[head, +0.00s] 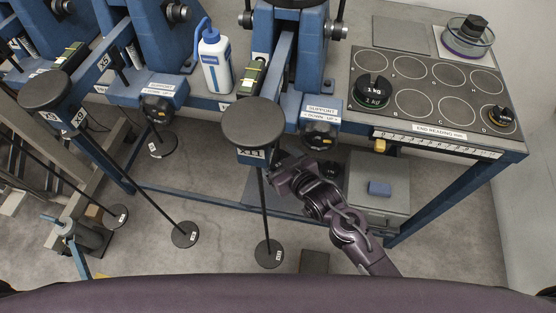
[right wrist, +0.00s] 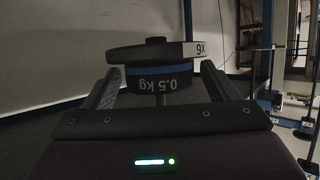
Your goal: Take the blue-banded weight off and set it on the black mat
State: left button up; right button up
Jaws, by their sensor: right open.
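In the right wrist view a black weight with a blue band (right wrist: 160,78), marked 0.5 kg upside down, sits against a dark disc (right wrist: 150,52) with a white label. My right gripper (right wrist: 162,88) is open, one finger on each side of the weight, with gaps visible. In the head view my right gripper (head: 279,166) is just below the dark round plate (head: 252,122) of the middle lever frame, beside its hanging rod. The blue-banded weight is not clearly seen there. A dark board with circles (head: 425,72) lies on the table; I cannot tell whether it is the black mat. My left gripper is out of view.
A black 1 kg weight (head: 373,90) and a smaller dark weight (head: 501,116) stand on the board. A clear container (head: 467,40) is behind. A white bottle (head: 215,62) stands left of the middle frame. A small dark square (head: 314,262) lies on the floor.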

aim_at(280, 161)
jog(key=c, duration=1.2)
jog(key=shift+r, duration=0.1)
jog(key=shift+r, duration=0.45)
jog(key=shift+s+d+r, duration=0.15)
jog(key=shift+r, duration=0.5)
jog(key=shift+s+d+r, duration=0.1)
jog(key=shift+s+r, duration=0.05)
jog(key=shift+r, duration=0.45)
jog(key=s+d, duration=0.9)
jog(key=s, duration=0.5)
jog(key=shift+s+d+r, duration=0.15)
jog(key=shift+s+d, duration=0.05)
jog(key=shift+d, duration=0.1)
